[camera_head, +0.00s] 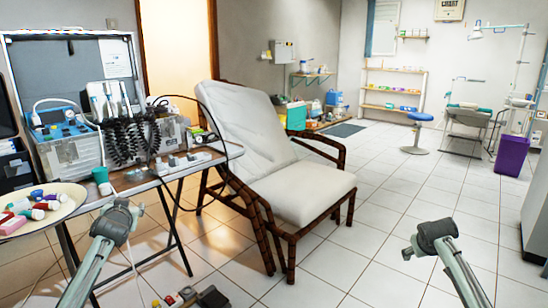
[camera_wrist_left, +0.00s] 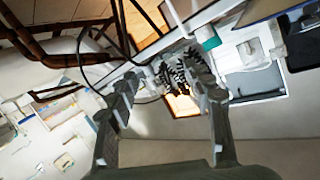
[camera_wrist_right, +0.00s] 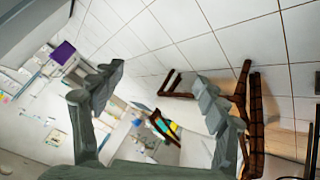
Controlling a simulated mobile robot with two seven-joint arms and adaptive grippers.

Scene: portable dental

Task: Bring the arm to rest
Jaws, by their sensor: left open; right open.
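My left gripper (camera_head: 122,212) is in the lower left of the head view, in front of the folding table's legs. In the left wrist view its two fingers (camera_wrist_left: 165,90) stand apart with nothing between them. My right gripper (camera_head: 425,238) is at the lower right of the head view, over the tiled floor and right of the reclining chair. In the right wrist view its fingers (camera_wrist_right: 158,95) are spread and empty. Both forearms come up from the bottom edge of the head view.
A table (camera_head: 140,182) with dental equipment (camera_head: 75,150) stands at the left, with a round tray (camera_head: 70,196) of small containers in front. A white reclining chair (camera_head: 305,190) with a dark frame stands in the middle. Tiled floor (camera_head: 385,225) is free around my right gripper.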

